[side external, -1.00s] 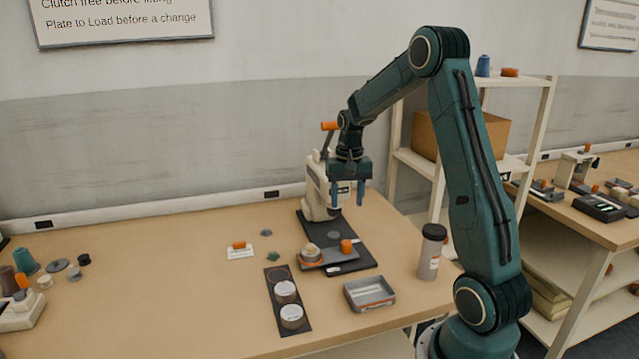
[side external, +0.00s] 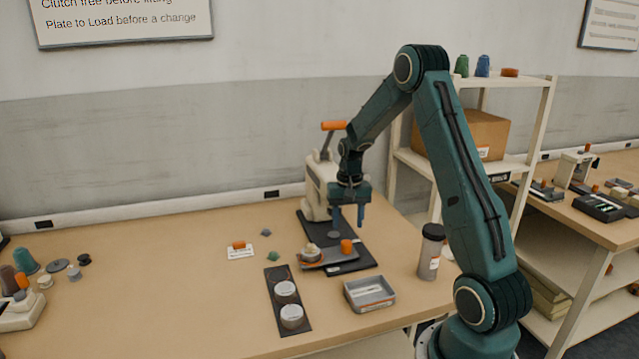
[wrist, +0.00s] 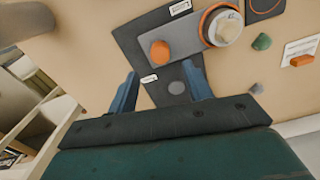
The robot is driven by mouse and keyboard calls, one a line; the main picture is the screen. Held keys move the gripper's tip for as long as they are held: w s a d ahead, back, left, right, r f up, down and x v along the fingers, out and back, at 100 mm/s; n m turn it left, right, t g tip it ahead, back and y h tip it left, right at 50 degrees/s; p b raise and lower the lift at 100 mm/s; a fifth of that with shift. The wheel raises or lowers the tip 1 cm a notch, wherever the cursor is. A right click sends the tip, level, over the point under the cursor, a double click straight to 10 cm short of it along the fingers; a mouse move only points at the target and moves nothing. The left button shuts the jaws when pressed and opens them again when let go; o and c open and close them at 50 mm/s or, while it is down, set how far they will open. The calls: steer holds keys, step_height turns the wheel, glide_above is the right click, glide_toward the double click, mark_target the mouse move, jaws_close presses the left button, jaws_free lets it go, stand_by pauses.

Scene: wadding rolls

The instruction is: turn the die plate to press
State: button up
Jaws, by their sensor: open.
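The die plate (side external: 330,258) is a grey swinging plate on the dark base of the press (side external: 318,188). An orange knob (side external: 346,246) stands on its right part, and a round pale die with an orange ring (side external: 310,253) is at its left end. The wrist view shows the plate (wrist: 184,32), the knob (wrist: 160,52) and the die (wrist: 224,27). The bare grey disc (wrist: 176,87) on the base is clear of the plate. My gripper (side external: 348,220) is open and empty, above the base and apart from the knob. In the wrist view its fingers (wrist: 160,82) flank the disc.
A dark strip with two white-topped rolls (side external: 287,300) lies at front left. A grey tray (side external: 370,293) and a lidded bottle (side external: 431,252) stand at front right. A small card with an orange piece (side external: 240,250) lies left. The press's orange-handled lever (side external: 333,126) rises behind.

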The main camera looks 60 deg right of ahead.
mark_target(346, 242)
step_height(346, 242, down, 8)
steer(key=shift+r, duration=0.2)
stand_by(0.3)
jaws_close()
